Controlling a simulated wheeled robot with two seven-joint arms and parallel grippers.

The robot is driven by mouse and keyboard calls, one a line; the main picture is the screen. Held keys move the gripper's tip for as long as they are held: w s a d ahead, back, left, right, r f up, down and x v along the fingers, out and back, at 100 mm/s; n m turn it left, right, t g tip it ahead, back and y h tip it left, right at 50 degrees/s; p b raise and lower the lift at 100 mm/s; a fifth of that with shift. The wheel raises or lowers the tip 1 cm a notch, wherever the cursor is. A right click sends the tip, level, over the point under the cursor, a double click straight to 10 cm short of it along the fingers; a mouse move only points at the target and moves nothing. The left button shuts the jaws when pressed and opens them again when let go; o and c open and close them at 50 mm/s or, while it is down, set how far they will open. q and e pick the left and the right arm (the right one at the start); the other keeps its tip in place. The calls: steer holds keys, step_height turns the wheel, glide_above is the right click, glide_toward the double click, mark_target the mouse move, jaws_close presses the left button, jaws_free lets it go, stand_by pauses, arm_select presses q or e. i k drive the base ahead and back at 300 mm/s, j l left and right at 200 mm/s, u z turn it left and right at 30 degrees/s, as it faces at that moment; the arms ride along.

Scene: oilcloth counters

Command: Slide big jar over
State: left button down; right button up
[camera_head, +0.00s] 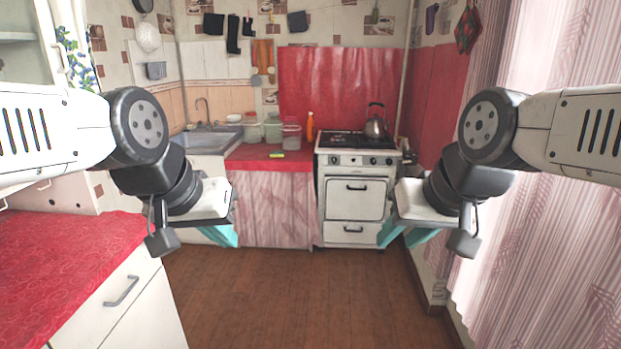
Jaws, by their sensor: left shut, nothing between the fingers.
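Several jars stand together on the far red counter, beside the sink: a pale jar (251,130), a greenish jar (273,130) and a clear jar with a pinkish lower part (292,138). They are small in the view, and I cannot tell for sure which one is the big jar. My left gripper (226,238) is shut and empty, held in the air well short of the jars. My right gripper (401,236) is also in the air, far from the jars, in front of the stove. Its finger gap does not show clearly.
A stove (355,190) with a kettle (375,122) stands right of the far counter (262,162). An orange bottle (310,128) and a small yellow-green item (277,154) are near the jars. A nearer red counter (60,262) is at left. The wooden floor (290,300) between is clear.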

mark_target(290, 130)
steer(key=i, duration=2.05)
steer(key=i+z, duration=0.1)
steer(key=i, duration=0.6)
steer(key=i+j, duration=0.15)
steer(key=i, duration=0.5)
steer(key=i+j+z, duration=0.15)
steer(key=i, duration=0.55)
steer(key=i+z, duration=0.2)
steer(key=i, duration=0.15)
steer(key=i+j+z, duration=0.15)
steer(key=i+j, duration=0.05)
steer(key=i, duration=0.1)
